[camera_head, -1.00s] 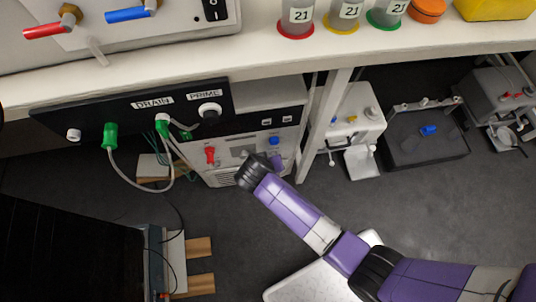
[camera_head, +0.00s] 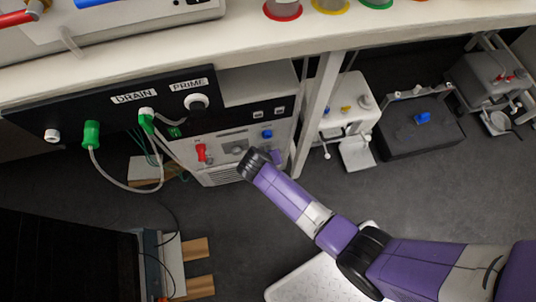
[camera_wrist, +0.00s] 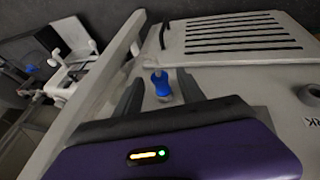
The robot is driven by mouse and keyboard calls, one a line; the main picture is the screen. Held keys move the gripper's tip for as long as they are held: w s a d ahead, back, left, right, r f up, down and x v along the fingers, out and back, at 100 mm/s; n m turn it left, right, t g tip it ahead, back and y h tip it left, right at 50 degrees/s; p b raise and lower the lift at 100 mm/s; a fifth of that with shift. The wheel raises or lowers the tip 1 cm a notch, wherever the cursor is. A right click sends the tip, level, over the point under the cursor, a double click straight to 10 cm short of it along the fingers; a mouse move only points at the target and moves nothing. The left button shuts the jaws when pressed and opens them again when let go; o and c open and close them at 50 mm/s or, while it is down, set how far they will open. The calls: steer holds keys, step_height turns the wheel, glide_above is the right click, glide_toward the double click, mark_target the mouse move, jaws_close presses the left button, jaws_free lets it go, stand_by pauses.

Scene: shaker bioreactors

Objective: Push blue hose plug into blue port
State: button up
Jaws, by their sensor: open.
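The blue fitting (camera_head: 267,134) is on the front panel of the pale machine under the bench. In the wrist view the blue fitting (camera_wrist: 161,84) stands out from the panel, with a pale end. I cannot tell whether a separate plug and port are both there. My gripper (camera_wrist: 160,94) is open, with its dark fingers on either side of the blue fitting; contact is not visible. In the head view the fingers are hidden behind my wrist.
A red fitting (camera_head: 202,153) sits left on the same panel. A bench leg (camera_head: 318,110) stands close to its right. A black panel labelled DRAIN and PRIME (camera_head: 60,120) carries green connectors (camera_head: 91,134) and a looped hose. A dark box (camera_head: 400,140) stands farther right.

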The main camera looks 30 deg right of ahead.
jaws_close()
steer(key=shift+s+a+p, duration=0.25)
steer(key=shift+s+p, duration=0.2)
steer(key=shift+s, duration=0.3)
steer(key=shift+s+a+p, duration=0.2)
steer(key=shift+s+p, duration=0.2)
steer(key=shift+s, duration=0.3)
stand_by(0.4)
steer(key=shift+s+a+p, duration=0.25)
steer(key=shift+s+p, duration=0.05)
steer(key=shift+s, duration=0.4)
steer(key=shift+s+a+p, duration=0.2)
steer(key=shift+s+p, duration=0.05)
steer(key=shift+s, duration=0.4)
